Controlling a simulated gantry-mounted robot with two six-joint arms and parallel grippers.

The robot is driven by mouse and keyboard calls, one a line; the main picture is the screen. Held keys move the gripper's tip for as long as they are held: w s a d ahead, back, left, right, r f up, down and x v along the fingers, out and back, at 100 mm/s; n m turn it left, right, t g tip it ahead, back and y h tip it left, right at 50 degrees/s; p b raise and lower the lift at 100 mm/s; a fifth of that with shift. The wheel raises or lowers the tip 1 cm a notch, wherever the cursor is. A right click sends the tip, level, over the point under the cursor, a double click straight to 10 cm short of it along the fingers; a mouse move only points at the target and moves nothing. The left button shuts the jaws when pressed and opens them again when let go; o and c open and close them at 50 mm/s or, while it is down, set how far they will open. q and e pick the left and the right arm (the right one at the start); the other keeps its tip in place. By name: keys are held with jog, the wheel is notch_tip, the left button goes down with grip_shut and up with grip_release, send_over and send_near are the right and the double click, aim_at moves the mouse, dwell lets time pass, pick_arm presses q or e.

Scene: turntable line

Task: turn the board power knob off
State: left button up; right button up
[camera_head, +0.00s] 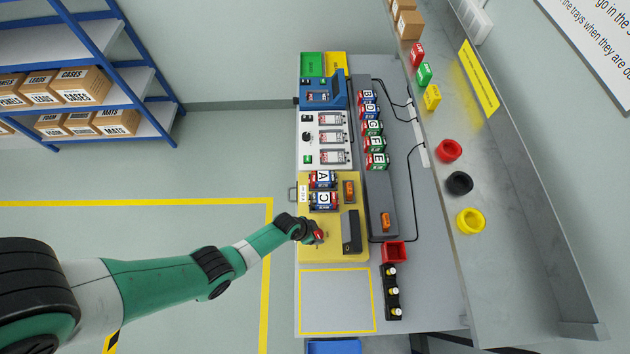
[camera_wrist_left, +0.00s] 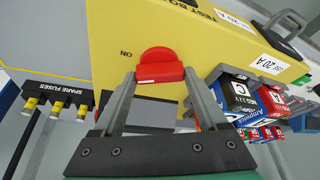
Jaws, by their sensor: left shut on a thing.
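The red power knob (camera_wrist_left: 159,57) sits on the yellow test board (camera_wrist_left: 120,30), with the word ON printed to its left in the left wrist view. My left gripper (camera_wrist_left: 158,76) is shut on the knob, one finger at each end of its red grip bar. In the head view the red knob (camera_head: 320,237) shows at the lower left of the yellow board (camera_head: 335,254), with my left gripper (camera_head: 314,234) on it. No OFF mark is readable. My right gripper is in neither view.
Battery-like blocks A (camera_head: 322,179) and C (camera_head: 323,200) sit on the board above the knob. A spare fuse rack (camera_head: 392,291) and a red bin (camera_head: 394,251) are lower right. The yellow-outlined area (camera_head: 336,301) is empty.

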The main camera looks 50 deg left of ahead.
pick_arm(q)
jog(key=n, duration=0.2)
jog(key=n+y, duration=0.1)
jog(key=shift+d+n+y, duration=0.2)
jog(key=shift+n+y, duration=0.1)
jog(key=shift+n, duration=0.1)
jog(key=n+y+b, duration=0.1)
jog(key=n, duration=0.1)
jog(key=n+y+b, duration=0.1)
jog(key=n, duration=0.2)
jog(key=shift+d+f+g, duration=0.1)
jog(key=shift+g, duration=0.3)
jog(key=shift+w+n+g+y, duration=0.1)
jog(key=shift+n+g+y, duration=0.4)
jog(key=shift+n, duration=1.6)
jog(key=o, duration=1.3)
